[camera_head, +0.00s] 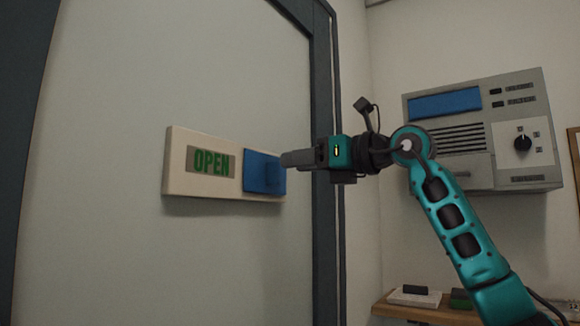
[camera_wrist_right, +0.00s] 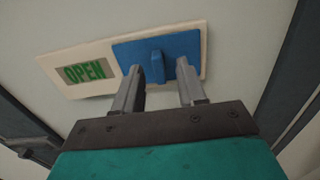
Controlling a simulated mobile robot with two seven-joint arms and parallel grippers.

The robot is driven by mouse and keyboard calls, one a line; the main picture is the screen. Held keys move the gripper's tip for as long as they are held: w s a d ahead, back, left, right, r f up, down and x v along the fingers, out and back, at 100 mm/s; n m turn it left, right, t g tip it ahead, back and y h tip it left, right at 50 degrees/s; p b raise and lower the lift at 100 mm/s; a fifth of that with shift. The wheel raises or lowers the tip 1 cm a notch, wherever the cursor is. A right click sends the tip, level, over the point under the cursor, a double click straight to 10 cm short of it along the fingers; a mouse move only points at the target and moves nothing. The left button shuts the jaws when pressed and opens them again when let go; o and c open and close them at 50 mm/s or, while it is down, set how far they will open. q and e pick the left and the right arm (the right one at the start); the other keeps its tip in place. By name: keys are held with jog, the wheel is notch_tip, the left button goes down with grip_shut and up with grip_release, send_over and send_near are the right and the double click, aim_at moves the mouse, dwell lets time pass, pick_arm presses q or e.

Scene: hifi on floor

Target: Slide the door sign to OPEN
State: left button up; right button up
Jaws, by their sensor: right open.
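The door sign (camera_head: 224,188) is a pale plate on the light door, with a green OPEN word (camera_head: 211,162) showing in its left window. A blue slider (camera_head: 262,173) with a small raised tab covers its right part. In the right wrist view the slider (camera_wrist_right: 185,46) and its tab (camera_wrist_right: 156,55) are seen up close. My right gripper (camera_head: 287,160) is at the slider's right side. In the wrist view its fingers (camera_wrist_right: 158,70) are open, with the slider tab near the left finger; I cannot tell if they touch. My left gripper is not in view.
A dark door frame (camera_head: 325,120) stands right of the sign. A grey wall unit (camera_head: 480,130) with a blue screen and a black knob (camera_head: 523,142) hangs on the right wall. Below it is a wooden shelf (camera_head: 425,312) with small items. The door around the sign is bare.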

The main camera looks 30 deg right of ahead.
jog(key=b+v, duration=0.1)
jog(key=v, duration=0.9)
jog(key=shift+w, duration=0.1)
